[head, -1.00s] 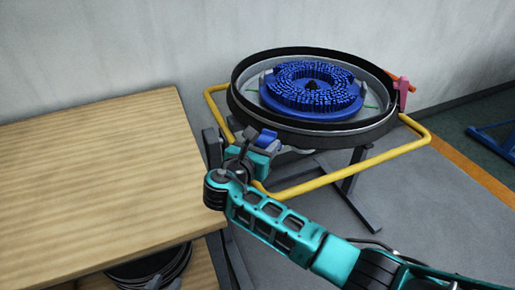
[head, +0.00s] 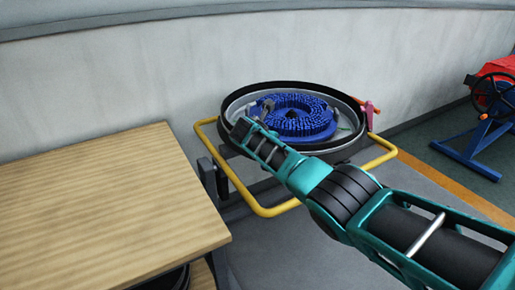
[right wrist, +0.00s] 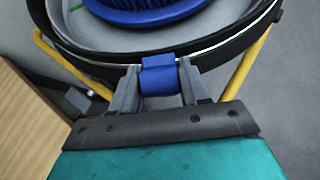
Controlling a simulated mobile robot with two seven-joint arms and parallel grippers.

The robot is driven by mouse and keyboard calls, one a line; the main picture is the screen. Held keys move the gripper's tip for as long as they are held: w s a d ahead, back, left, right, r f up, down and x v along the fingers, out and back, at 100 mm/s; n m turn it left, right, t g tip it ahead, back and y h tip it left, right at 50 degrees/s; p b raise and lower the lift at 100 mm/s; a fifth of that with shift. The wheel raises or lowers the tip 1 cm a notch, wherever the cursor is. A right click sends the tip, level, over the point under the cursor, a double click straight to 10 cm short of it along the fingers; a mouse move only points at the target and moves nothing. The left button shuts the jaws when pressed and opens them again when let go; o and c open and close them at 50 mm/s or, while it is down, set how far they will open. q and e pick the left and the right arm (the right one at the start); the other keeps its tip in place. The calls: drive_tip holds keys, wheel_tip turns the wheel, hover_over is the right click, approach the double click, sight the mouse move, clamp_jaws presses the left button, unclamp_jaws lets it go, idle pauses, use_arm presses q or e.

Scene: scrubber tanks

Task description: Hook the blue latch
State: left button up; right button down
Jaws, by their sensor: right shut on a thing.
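The blue latch (right wrist: 158,76) sits at the rim of the round scrubber tank (right wrist: 105,52) in the right wrist view. My right gripper (right wrist: 159,88) is shut on it, with one grey finger on each side. In the head view my right arm reaches in from the right to the tank's near left rim (head: 330,150). The arm hides the latch and the fingertips there. A blue ring brush (head: 300,117) lies inside the tank. My left gripper is in neither view.
A yellow tube frame (head: 268,211) surrounds the tank. A wooden table (head: 100,200) stands at the left. A pink latch (head: 369,112) is on the tank's right rim. A red and blue machine (head: 490,105) stands at the far right.

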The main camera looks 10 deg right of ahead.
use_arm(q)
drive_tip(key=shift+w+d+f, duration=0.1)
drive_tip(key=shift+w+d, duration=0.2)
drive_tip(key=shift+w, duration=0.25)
use_arm(e)
drive_tip(key=shift+w+d+r, duration=0.1)
drive_tip(key=shift+w+d, duration=0.5)
drive_tip(key=shift+w, duration=0.25)
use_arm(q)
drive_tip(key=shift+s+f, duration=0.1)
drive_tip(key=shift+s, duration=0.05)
use_arm(e)
drive_tip(key=c, duration=0.6)
unclamp_jaws()
drive_tip(key=shift+c, duration=0.2)
